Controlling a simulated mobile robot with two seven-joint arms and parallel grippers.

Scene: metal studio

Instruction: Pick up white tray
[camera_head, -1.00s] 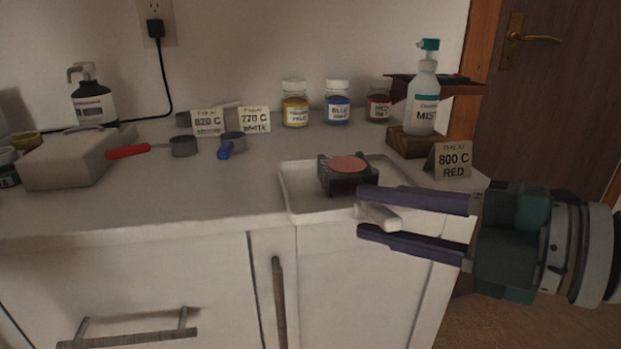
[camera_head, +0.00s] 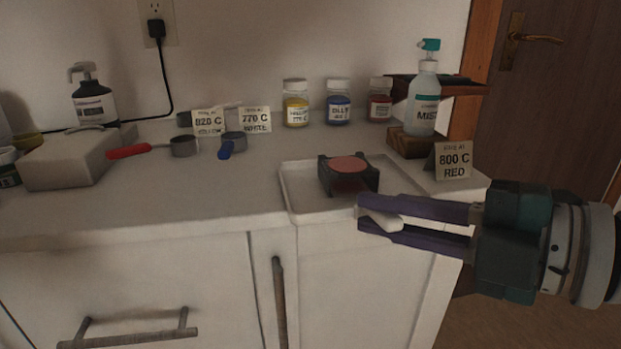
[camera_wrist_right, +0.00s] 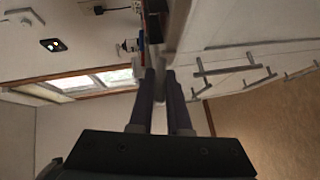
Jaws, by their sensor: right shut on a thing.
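The white tray (camera_head: 302,201) lies near the front edge of the counter at its right end. A dark stand (camera_head: 330,178) with a round pink-red disc (camera_head: 348,164) on top sits on it. A short white handle (camera_head: 380,216) sticks out at the tray's front. My right gripper (camera_head: 362,214) comes in from the right and is shut on this handle, one finger above and one below. In the right wrist view, both fingers of my right gripper (camera_wrist_right: 160,82) show with the pale handle between them. My left gripper is not in view.
A spray bottle (camera_head: 423,102) on a wooden block and an 800 C card (camera_head: 452,161) stand close behind the tray's right side. Several pigment jars, including a blue one (camera_head: 338,104), stand along the wall.

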